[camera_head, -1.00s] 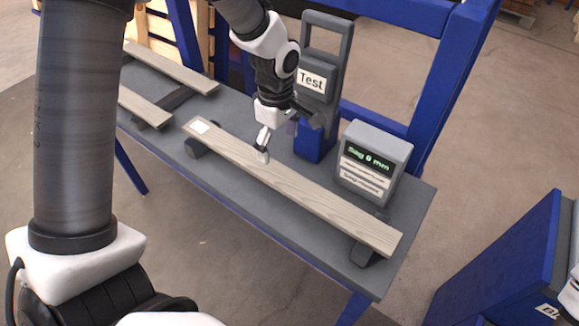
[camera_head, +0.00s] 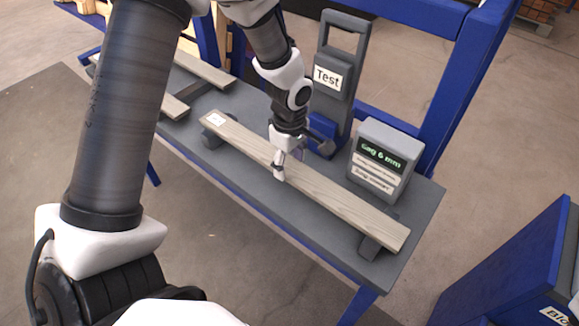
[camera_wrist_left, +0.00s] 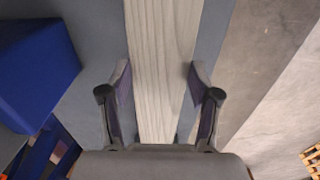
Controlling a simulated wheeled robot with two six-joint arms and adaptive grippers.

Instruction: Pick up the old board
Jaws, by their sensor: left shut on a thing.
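A long pale grey-brown wooden board (camera_head: 330,201) with a white label at its left end lies across two dark supports on the grey table. My left gripper (camera_head: 279,172) is on the board, left of its middle, with its fingers around its width. In the left wrist view the same board (camera_wrist_left: 163,40) runs between the two fingers of the gripper (camera_wrist_left: 160,85), which is shut on it. Whether there is a gap between the board and its supports is hard to tell. My right gripper is out of view.
A grey display box (camera_head: 381,160), seeming to read "Sag 6 mm", stands behind the board. A grey and blue "Test" device (camera_head: 328,76) stands close behind the gripper. More boards (camera_head: 203,69) lie at the table's far left. A blue cabinet (camera_head: 510,265) is at lower right.

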